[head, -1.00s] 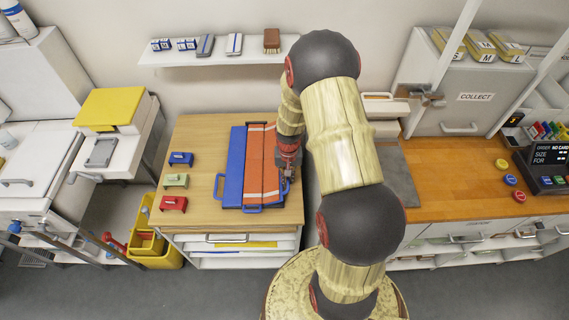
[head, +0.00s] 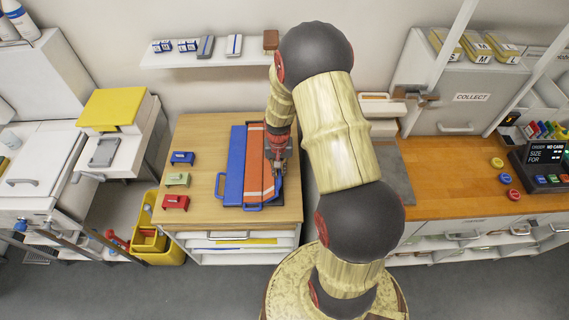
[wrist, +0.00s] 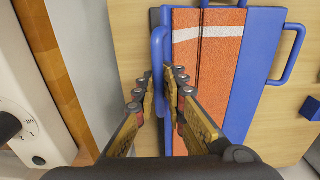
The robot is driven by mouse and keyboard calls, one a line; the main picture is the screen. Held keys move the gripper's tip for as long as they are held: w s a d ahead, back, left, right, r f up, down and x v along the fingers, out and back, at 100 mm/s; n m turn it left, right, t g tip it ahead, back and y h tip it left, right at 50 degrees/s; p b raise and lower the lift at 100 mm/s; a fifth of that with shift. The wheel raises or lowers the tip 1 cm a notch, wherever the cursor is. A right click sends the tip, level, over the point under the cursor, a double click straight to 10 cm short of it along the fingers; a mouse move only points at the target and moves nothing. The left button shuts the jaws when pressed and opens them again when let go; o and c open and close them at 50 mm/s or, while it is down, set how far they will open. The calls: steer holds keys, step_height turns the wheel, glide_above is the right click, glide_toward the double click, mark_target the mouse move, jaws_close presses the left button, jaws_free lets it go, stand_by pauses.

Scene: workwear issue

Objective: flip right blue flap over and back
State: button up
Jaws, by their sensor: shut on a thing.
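The folding board on the table has a wide blue left flap (head: 236,165) with a loop handle, and an orange cloth (head: 259,172) with a pale stripe lies on it. In the wrist view the right blue flap (wrist: 158,50) shows as a narrow blue strip with its handle, seen nearly edge-on beside the cloth (wrist: 212,70). It looks raised; its exact angle is hard to tell. My gripper (head: 279,170) is at the board's right side. In the wrist view my gripper (wrist: 163,80) is shut on the right flap's handle, between its two fingers.
Red (head: 175,202), green (head: 177,179) and blue (head: 181,158) blocks stand left of the board on the wooden table (head: 200,130). A shelf (head: 215,61) hangs behind. A grey panel and an orange-brown counter (head: 450,180) lie to the right.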

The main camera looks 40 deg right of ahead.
steer(key=shift+w+a+r, duration=0.45)
steer(key=shift+a+r, duration=0.05)
steer(key=shift+a, duration=0.25)
steer(key=shift+c, duration=0.2)
steer(key=shift+w+a, duration=0.35)
steer(key=shift+a, duration=0.25)
steer(key=shift+w+a, duration=0.35)
steer(key=shift+a, duration=0.25)
jaws_close()
steer(key=shift+w+a+f, duration=0.15)
steer(key=shift+w+a, duration=0.9)
steer(key=shift+a, duration=0.3)
steer(key=shift+w+a+f, duration=0.15)
steer(key=shift+w+a, duration=0.85)
steer(key=shift+a, duration=0.3)
steer(key=shift+d+r, duration=0.1)
steer(key=shift+w+r, duration=0.1)
